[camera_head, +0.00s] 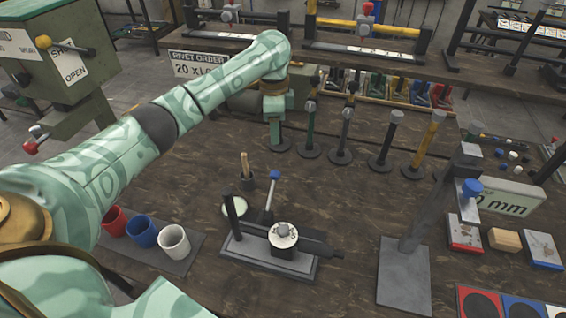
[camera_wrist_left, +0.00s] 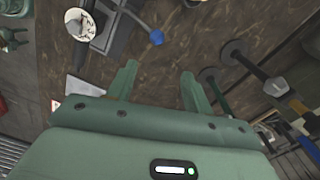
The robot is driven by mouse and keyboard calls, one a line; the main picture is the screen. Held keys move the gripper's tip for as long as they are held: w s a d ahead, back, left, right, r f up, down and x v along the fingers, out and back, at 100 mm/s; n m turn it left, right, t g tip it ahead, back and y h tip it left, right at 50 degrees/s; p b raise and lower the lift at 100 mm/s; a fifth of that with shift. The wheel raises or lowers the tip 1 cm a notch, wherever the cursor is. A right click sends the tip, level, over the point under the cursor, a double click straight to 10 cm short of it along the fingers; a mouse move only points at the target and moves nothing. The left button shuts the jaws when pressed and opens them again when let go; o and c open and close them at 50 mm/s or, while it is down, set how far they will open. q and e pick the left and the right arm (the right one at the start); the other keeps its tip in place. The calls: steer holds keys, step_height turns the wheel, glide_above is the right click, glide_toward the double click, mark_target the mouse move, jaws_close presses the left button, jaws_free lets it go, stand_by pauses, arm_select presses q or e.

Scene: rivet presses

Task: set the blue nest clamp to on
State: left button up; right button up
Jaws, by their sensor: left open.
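The nest clamp is a dark fixture (camera_head: 300,266) on a grey plate at the middle front of the table. Its lever ends in a blue ball knob (camera_head: 273,174) and stands up, leaning slightly right, in the head view. A round whitish part (camera_head: 283,235) sits on the fixture. In the left wrist view the blue knob (camera_wrist_left: 156,37) lies just beyond my open fingertips. My left gripper (camera_head: 274,127) hangs behind the knob in the head view; it also shows in the wrist view (camera_wrist_left: 159,68), open and empty, apart from the knob. My right gripper is not seen.
Red (camera_head: 114,221), blue (camera_head: 142,231) and white (camera_head: 173,242) cups stand on a tray at left. Several posts on round bases, including a yellow one (camera_head: 430,140), stand behind the clamp. A grey upright stand (camera_head: 405,275) is at right. A wooden-handled tool (camera_head: 246,175) stands close behind the lever.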

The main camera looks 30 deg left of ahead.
arm_select(q)
steer(key=f+b, duration=0.1)
steer(key=f, duration=0.1)
steer(key=s+f+b, duration=0.1)
steer(key=f, duration=0.1)
steer(key=f+b, duration=0.1)
steer(key=shift+s+f, duration=0.4)
steer(key=b, duration=0.2)
glide_above(274, 172)
steer(key=f, duration=0.2)
steer(key=w+f, duration=0.1)
steer(key=f, duration=0.1)
steer(key=shift+f, duration=0.35)
steer(key=f, duration=0.1)
steer(key=f+b, duration=0.2)
steer(key=f, duration=0.1)
steer(key=shift+s, duration=0.35)
steer(key=shift+f, duration=0.4)
steer(key=shift+w+f+b, duration=0.1)
steer(key=shift+f+b, duration=0.05)
steer(key=shift+b, duration=0.15)
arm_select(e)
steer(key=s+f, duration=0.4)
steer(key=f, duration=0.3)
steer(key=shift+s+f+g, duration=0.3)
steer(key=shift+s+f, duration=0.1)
arm_select(q)
jaws_close()
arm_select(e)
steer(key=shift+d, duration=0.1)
